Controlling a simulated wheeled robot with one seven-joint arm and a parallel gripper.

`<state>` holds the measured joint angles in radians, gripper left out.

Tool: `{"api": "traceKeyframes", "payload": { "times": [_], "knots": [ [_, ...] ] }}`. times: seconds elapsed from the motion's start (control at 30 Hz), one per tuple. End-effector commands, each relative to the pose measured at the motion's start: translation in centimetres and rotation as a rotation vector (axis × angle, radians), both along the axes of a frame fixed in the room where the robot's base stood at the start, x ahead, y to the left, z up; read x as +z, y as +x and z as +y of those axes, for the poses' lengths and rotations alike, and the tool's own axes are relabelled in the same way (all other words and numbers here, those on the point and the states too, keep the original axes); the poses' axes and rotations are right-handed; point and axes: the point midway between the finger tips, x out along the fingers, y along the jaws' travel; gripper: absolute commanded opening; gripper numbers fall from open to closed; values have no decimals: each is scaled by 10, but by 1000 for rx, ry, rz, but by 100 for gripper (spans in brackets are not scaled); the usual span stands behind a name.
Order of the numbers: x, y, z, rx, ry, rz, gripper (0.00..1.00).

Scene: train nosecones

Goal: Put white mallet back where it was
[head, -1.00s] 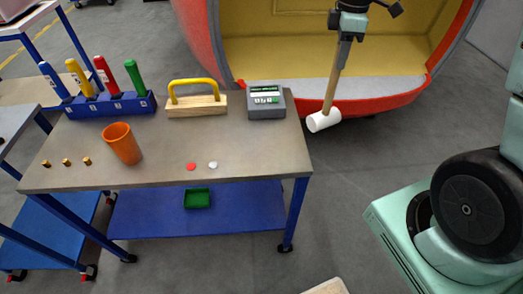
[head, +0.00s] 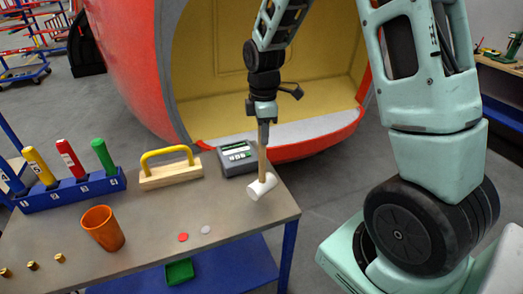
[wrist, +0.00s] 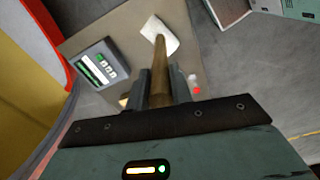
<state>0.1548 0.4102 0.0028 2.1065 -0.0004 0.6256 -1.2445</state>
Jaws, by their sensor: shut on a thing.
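The white mallet (head: 262,187) has a white cylindrical head and a wooden handle. My gripper (head: 263,128) is shut on the upper end of the handle, and the mallet hangs head down. In the head view its head appears over the right end of the grey workbench top (head: 226,216), in front of the grey meter. I cannot tell whether it touches the top. In the wrist view the handle (wrist: 160,75) runs from between the fingers to the white head (wrist: 160,36), with the bench top behind it.
The grey meter (head: 237,158) is close behind the mallet. The red-rimmed nosecone (head: 310,148) is behind.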

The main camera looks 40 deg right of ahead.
Motion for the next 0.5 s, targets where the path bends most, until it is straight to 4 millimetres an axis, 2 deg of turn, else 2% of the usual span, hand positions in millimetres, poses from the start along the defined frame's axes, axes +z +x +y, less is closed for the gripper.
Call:
{"api": "traceKeyframes", "payload": {
  "times": [0.3, 0.5],
  "knots": [
    [-36, 0, 0, 0, 0, 3, 0],
    [-45, 1, 0, 0, 0, -3, 0]
  ]
}}
